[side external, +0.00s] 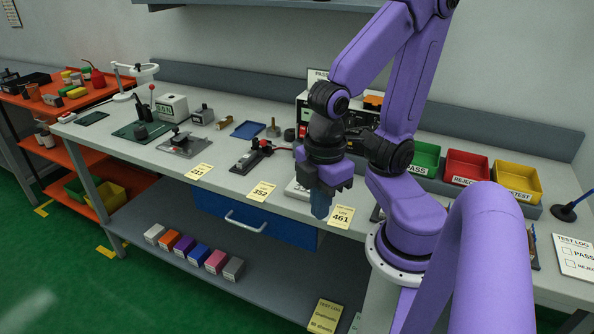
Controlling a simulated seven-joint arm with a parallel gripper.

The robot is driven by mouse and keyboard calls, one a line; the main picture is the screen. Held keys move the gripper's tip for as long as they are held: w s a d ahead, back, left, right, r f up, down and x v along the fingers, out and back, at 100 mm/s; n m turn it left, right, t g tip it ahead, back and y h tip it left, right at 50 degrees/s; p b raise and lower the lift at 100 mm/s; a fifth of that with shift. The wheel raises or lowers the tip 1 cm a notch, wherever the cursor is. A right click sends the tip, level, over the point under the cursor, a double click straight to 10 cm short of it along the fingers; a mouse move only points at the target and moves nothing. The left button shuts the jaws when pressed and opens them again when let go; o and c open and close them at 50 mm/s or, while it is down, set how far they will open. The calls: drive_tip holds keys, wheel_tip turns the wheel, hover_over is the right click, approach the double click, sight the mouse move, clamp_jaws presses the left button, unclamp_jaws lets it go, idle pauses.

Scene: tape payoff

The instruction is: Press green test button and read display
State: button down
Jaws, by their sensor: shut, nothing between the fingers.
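My gripper (320,207) points down in front of the bench's front edge region, near the yellow card marked 461 (341,217). Its fingers are together and hold nothing. Behind my arm stands an instrument (302,108) with a dark front, partly hidden by my wrist; small green and red spots show on its left part. I cannot tell whether one is the green test button, and no display reading there is legible. A pale box (298,190) sits just left of my gripper, partly covered by it. A white unit with a small display (172,107) stands at the back left; its reading is too small to be sure of.
Green (425,158), red (466,168) and yellow (515,181) bins stand at the right. A black-and-red clamp (251,156) and a grey plate fixture (184,144) lie left of my gripper. Cards 352 (261,192) and 311 (199,172) line the front edge. A blue drawer (250,222) is below.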

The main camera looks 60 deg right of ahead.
drive_tip(key=w+d+f+g+h, duration=0.1)
drive_tip(key=w+d+f+h, duration=0.1)
drive_tip(key=d, duration=0.6)
drive_tip(key=w+d+f+g+h, duration=0.2)
drive_tip(key=w+d+f+h, duration=0.1)
drive_tip(key=w+d, duration=0.3)
drive_tip(key=w+d+f+g+h, duration=0.2)
drive_tip(key=w+d+h, duration=0.2)
drive_tip(key=d, duration=0.6)
drive_tip(key=shift+d+f+m, duration=0.2)
drive_tip(key=shift+f+m, duration=0.2)
drive_tip(key=shift+d+f+g+h, duration=0.1)
drive_tip(key=shift+d+g+h, duration=0.2)
drive_tip(key=shift+d+g, duration=0.15)
drive_tip(key=d, duration=0.8)
drive_tip(key=shift+d, duration=0.4)
drive_tip(key=shift+d, duration=0.15)
idle(0.4)
drive_tip(key=shift+d, duration=0.25)
